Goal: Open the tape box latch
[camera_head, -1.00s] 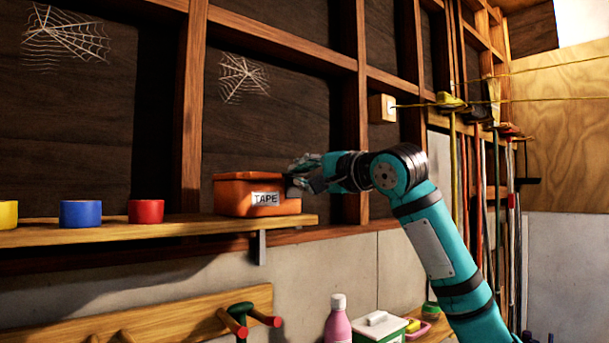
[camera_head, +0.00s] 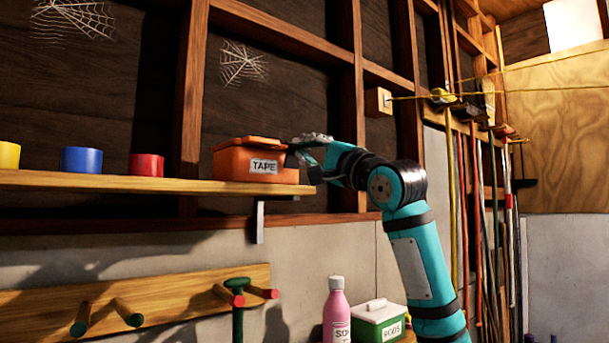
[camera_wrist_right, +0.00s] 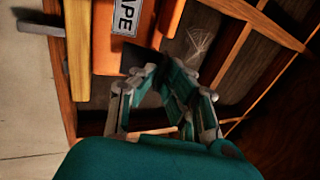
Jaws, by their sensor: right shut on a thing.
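The orange tape box (camera_head: 230,165) with a white TAPE label stands on the wooden shelf, near its right end. Its orange lid (camera_head: 246,143) is on top; in the right wrist view a dark gap shows between the lid (camera_wrist_right: 172,18) and the box body (camera_wrist_right: 108,58). My right gripper (camera_head: 298,152) is at the box's right end, its fingers closed on a small dark latch piece (camera_wrist_right: 146,88), which the fingers partly hide. My left gripper is not in view.
Red (camera_head: 146,165), blue (camera_head: 82,160) and yellow (camera_head: 8,155) tape rolls stand on the shelf (camera_head: 110,182) left of the box. Below are a peg rack (camera_head: 180,300), a pink bottle (camera_head: 337,312) and a green-and-white container (camera_head: 378,322). The wall is close behind the shelf.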

